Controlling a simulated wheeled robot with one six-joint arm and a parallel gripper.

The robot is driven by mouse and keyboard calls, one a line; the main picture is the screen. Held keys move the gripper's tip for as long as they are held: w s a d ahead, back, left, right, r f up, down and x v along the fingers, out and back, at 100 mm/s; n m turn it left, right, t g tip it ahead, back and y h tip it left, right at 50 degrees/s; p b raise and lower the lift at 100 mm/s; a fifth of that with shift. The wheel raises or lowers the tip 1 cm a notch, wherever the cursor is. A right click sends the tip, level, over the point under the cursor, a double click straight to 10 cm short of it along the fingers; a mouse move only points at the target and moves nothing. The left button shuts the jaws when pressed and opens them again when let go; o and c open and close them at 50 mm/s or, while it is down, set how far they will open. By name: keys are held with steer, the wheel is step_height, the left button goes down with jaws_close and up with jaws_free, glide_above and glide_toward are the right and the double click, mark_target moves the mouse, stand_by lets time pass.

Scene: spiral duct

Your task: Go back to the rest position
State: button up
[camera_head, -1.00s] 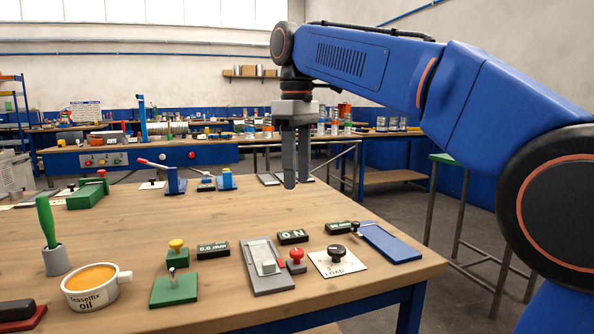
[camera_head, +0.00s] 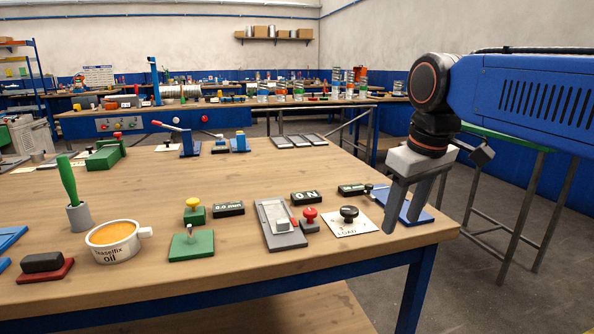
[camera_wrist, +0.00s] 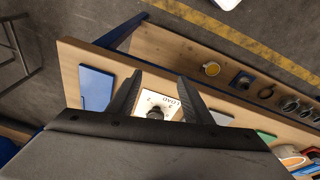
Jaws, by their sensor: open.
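My gripper (camera_head: 408,222) is open and empty, its fingers pointing down near the right end of the wooden table (camera_head: 330,255). In the head view it covers part of the blue plate (camera_head: 423,214). In the wrist view the two fingers (camera_wrist: 157,95) stand apart with the white LOAD card (camera_wrist: 148,103) and its black knob (camera_wrist: 155,113) visible between them. The blue plate also shows there, left of the fingers (camera_wrist: 96,88). Whether the fingertips touch anything is hard to tell; they appear above the table.
A green-topped stand (camera_head: 510,140) is behind my arm. Open floor (camera_head: 500,290) lies at right.

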steer(key=s+d+f+m+t, duration=0.1)
steer(key=s+d+f+m, duration=0.2)
steer(key=s+f, duration=0.3)
steer(key=s+d+f+m+t, duration=0.1)
steer(key=s+d+f, duration=0.4)
steer(key=f, duration=0.9)
steer(key=s+m, duration=0.1)
steer(key=s, duration=0.1)
steer(key=shift+s+d+m+h, duration=0.2)
steer(key=shift+s+m+h, duration=0.1)
steer(key=shift+m, duration=0.1)
